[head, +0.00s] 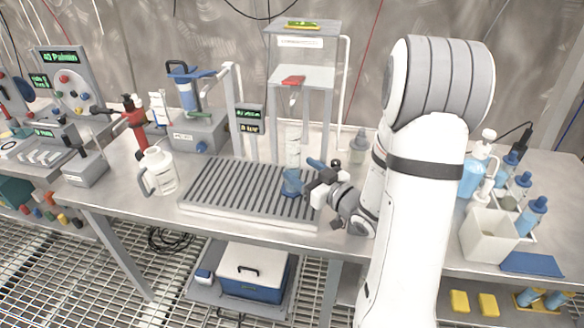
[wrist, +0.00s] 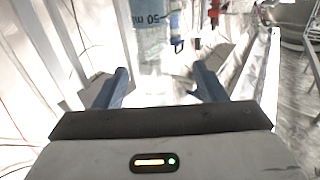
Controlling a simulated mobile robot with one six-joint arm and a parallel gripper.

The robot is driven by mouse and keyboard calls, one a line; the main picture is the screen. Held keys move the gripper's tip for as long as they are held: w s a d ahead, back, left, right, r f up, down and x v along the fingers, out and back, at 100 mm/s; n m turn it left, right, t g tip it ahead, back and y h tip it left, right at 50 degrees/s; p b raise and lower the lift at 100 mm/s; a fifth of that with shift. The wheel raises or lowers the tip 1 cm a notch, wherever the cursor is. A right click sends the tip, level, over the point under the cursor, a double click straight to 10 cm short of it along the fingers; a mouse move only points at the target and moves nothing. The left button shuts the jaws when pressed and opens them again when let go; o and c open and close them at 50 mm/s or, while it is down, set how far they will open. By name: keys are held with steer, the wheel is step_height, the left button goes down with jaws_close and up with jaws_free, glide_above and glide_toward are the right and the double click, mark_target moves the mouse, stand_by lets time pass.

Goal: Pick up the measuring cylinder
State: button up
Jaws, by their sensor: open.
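The measuring cylinder (head: 293,148) is a clear, upright tube in the middle of the bench, on or just behind the grey ribbed drain tray (head: 235,190). A blue part shows at its foot, partly overlapped by my gripper. In the wrist view the cylinder (wrist: 150,38) shows a "50 ml" mark and lies ahead of the fingers, near the middle of the gap. My gripper (head: 303,176) reaches in from the right, low beside the cylinder. In the wrist view my gripper (wrist: 160,75) has its two blue fingers wide apart, with nothing held between them.
A white jug (head: 158,171) stands left of the tray. A small bottle (head: 358,146) stands behind my arm. Blue-capped bottles and a white bin (head: 487,237) are at right.

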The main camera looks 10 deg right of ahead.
mark_target(287, 157)
steer(key=x, duration=0.4)
steer(key=p+x, duration=0.1)
steer(key=x, duration=0.2)
steer(key=shift+w+d, duration=0.15)
steer(key=shift+d, duration=0.1)
steer(key=shift+c, duration=0.4)
steer(key=c, duration=1.1)
steer(key=shift+r, duration=0.15)
steer(key=shift+c, duration=0.2)
